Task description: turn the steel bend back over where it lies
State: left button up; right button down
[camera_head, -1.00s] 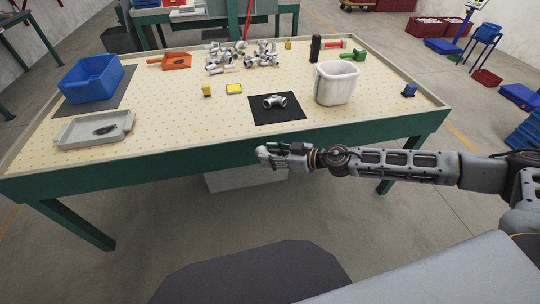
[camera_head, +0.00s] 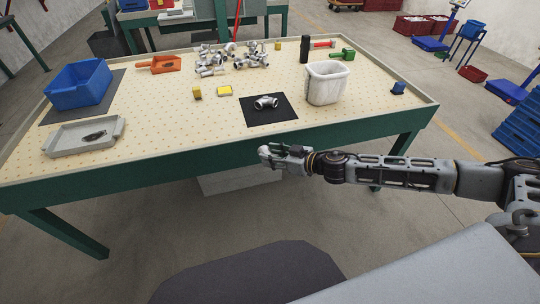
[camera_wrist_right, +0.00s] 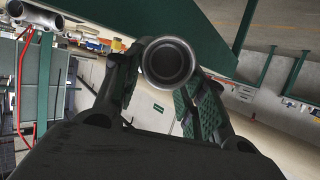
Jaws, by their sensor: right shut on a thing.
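My right gripper (camera_head: 280,153) is shut on a steel bend (camera_head: 266,150), held in the air just off the table's front edge. In the right wrist view the bend (camera_wrist_right: 168,62) shows its round open end toward the camera, between the gripper's fingers (camera_wrist_right: 160,85); the rest of it is mostly hidden. A second steel fitting (camera_head: 266,102), looking like a tee, lies on the black mat (camera_head: 284,117) on the table. A steel fitting (camera_wrist_right: 30,12) also shows at the upper left of the wrist view. My left gripper is not in view.
The pegboard-topped table (camera_head: 170,130) has a raised rim. A white bin (camera_head: 326,84) stands right of the mat, a yellow block (camera_head: 197,92) to its left. Several fittings (camera_head: 240,58) are piled at the back. A grey tray (camera_head: 75,142) and blue crate (camera_head: 78,83) stand at left.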

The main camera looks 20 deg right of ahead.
jog(key=shift+s+d+f+m+t+h, duration=0.7)
jog(key=shift+s+d+f+m+h, duration=0.7)
jog(key=shift+d, duration=1.85)
jog(key=shift+s+d+f+m+t+h, duration=0.7)
jog(key=shift+s+d+f+m+h, duration=0.7)
jog(key=shift+d, duration=1.8)
jog(key=a+m+h, duration=0.2)
jog(key=a+h, duration=0.1)
jog(key=a, duration=0.5)
jog(key=shift+w+f, duration=0.15)
jog(key=shift+f, duration=0.3)
jog(key=shift+a, duration=0.3)
jog(key=shift+r, duration=0.1)
